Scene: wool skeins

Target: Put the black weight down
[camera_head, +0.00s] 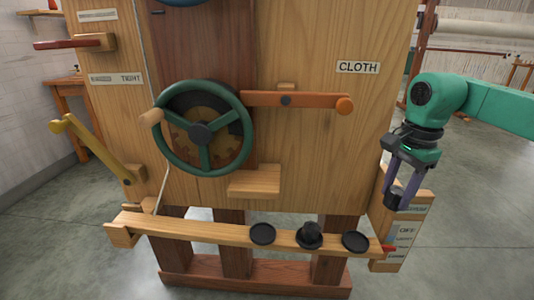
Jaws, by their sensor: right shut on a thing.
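My right gripper (400,195), with purple fingers, is at the right of the head view. It is shut on a black weight (394,201), which is partly hidden between the fingers. It hangs in front of a small wooden side panel, higher in the picture than the right end of the wooden bar (190,229). On the bar are a left black disc (262,235), another black weight with a raised top (310,236) in the middle, and a right black disc (355,242). My left gripper is not in view.
A wooden cabinet carries a green handwheel (203,128), an orange lever (295,101) and a small wooden ledge (254,181). The side panel (385,258) with labels and a red lever (390,248) stands by the bar's right end. A yellow crank (92,148) is at left.

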